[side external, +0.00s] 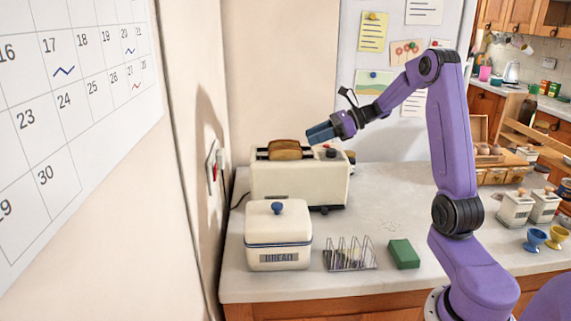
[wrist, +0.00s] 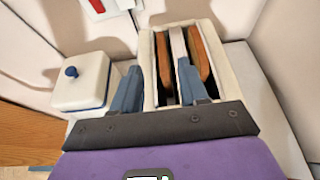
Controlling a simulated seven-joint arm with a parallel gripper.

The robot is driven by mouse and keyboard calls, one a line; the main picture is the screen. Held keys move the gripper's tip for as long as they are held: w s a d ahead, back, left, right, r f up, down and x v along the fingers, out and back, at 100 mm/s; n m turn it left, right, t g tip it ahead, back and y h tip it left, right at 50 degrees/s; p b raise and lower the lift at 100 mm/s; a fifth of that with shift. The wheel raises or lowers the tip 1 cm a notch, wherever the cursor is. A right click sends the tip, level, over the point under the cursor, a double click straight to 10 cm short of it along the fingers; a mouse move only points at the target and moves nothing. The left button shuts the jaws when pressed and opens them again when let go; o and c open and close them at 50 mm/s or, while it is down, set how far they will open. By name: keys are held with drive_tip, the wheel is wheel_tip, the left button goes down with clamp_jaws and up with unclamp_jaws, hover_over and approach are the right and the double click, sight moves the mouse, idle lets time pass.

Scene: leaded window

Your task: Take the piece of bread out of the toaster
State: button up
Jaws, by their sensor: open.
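A cream toaster (side external: 300,185) stands on the worktop against the wall, and its top shows in the wrist view (wrist: 152,102). Browned bread (side external: 285,150) sticks up out of its slots. The wrist view shows two slices, a left slice (wrist: 163,62) and a right slice (wrist: 201,55), with a pale metal divider between them. My gripper (side external: 311,134) is open and empty, just right of the bread and above the toaster's top. In the wrist view, my gripper's fingertips (wrist: 159,64) appear either side of the left slice; I cannot tell their height above it.
A cream bread bin (side external: 278,255) with a blue knob stands in front of the toaster. A wire toast rack (side external: 350,254) and a green block (side external: 404,253) are to its right. The wall is close on the left.

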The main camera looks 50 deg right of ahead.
sight(279, 148)
drive_tip(key=x, duration=1)
drive_tip(key=shift+w+r, duration=0.1)
drive_tip(key=shift+r, duration=0.15)
clamp_jaws()
